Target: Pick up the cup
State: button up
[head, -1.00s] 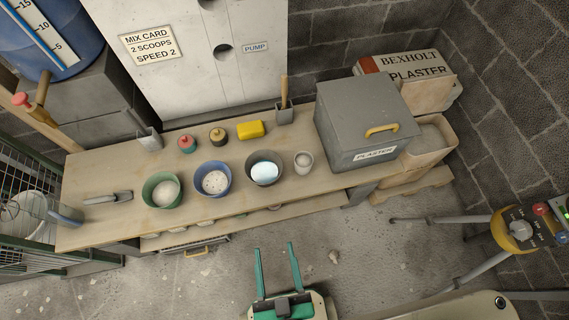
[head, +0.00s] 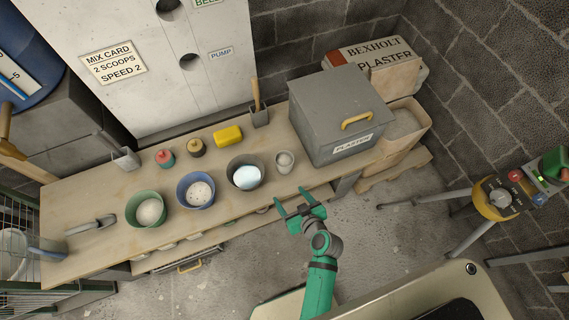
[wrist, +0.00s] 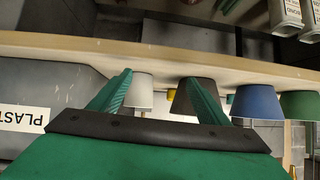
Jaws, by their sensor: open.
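A small pale grey cup (head: 284,162) stands upright near the front edge of the bench, between the dark grey bowl and the grey plaster box. In the wrist view, which is upside down, the cup (wrist: 141,92) shows beyond the fingers, just right of the left finger and partly hidden by it. My green gripper (head: 292,200) is open and empty, in front of the bench and short of the cup. Its two fingers also show in the wrist view (wrist: 158,78), apart from the cup.
The dark grey bowl (head: 231,178) with pale blue contents stands close left of the cup. The blue bowl (head: 183,190) and green bowl (head: 132,212) are farther left. The plaster box (head: 320,145) stands right of the cup. A yellow sponge (head: 228,136) lies behind.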

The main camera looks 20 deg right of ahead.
aim_at(279, 155)
jog(key=w+d+r+y, duration=0.1)
jog(key=w, duration=0.1)
jog(key=w+d+r+n+t+y, duration=0.1)
jog(key=w+d+r, duration=0.1)
jog(key=w+d+r+n, duration=0.1)
jog(key=w+r, duration=0.1)
jog(key=w, duration=0.1)
jog(key=shift+w+d+r+t+y, duration=0.1)
jog(key=shift+d+t+y, duration=0.2)
jog(key=shift+y, duration=0.1)
jog(key=shift+r+x, duration=0.15)
jog(key=shift+x, duration=2.55)
jog(key=shift+r+x, duration=0.15)
jog(key=shift+x, duration=2.55)
jog(key=shift+w+d, duration=0.15)
jog(key=c, duration=1.2)
